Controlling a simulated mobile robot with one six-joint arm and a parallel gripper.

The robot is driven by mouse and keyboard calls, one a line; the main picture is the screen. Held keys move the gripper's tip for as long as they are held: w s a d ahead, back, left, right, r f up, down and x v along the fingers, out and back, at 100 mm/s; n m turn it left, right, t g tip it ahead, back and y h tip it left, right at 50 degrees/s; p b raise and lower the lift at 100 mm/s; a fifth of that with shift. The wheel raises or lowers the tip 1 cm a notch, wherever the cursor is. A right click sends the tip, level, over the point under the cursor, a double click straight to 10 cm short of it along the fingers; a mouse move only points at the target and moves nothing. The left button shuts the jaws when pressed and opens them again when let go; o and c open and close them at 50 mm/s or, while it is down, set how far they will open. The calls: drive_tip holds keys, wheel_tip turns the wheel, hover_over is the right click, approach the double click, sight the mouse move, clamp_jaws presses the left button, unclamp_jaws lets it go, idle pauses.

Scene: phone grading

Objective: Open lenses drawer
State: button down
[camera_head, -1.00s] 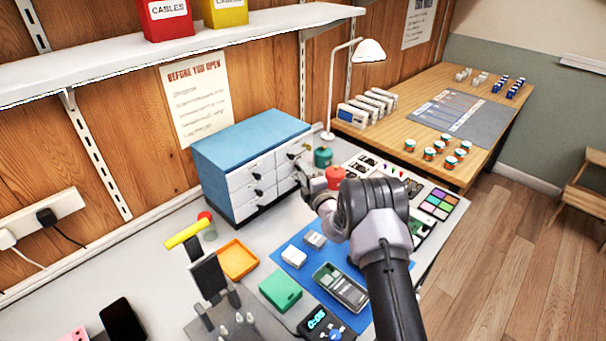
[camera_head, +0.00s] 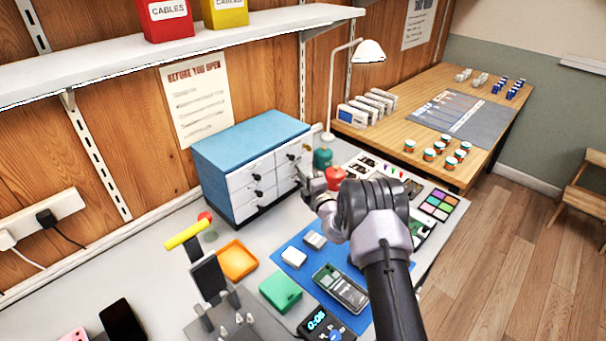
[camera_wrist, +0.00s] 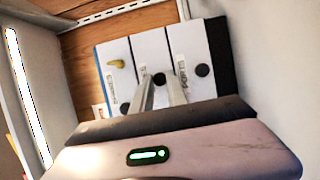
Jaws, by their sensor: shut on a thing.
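The drawer cabinet (camera_head: 245,138) has a blue top and white drawer fronts in two columns of three, with dark knobs. In the wrist view, one column fills the centre. Its middle drawer (camera_wrist: 150,48) carries a black knob (camera_wrist: 159,79) between my two fingers. My gripper (camera_wrist: 161,88) is shut on this knob; in the head view my gripper (camera_head: 305,178) is at the right column. The middle drawer looks about flush with its neighbours. The label strips are too small to read, so I cannot tell which drawer is the lenses one.
A green jar (camera_head: 323,157) and a red jar (camera_head: 335,177) stand close to my gripper. An orange tray (camera_head: 238,260) and a blue mat (camera_head: 291,256) lie in front of the cabinet.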

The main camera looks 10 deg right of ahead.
idle(0.7)
drive_tip(key=s+d+p, duration=0.4)
drive_tip(key=s+d, duration=0.3)
drive_tip(key=s, duration=0.3)
drive_tip(key=shift+d, duration=0.1)
drive_tip(key=c, duration=1.3)
unclamp_jaws()
drive_tip(key=p+v, duration=0.3)
drive_tip(key=v, duration=1.4)
drive_tip(key=shift+s+d+p, duration=0.15)
drive_tip(key=shift+p, duration=0.2)
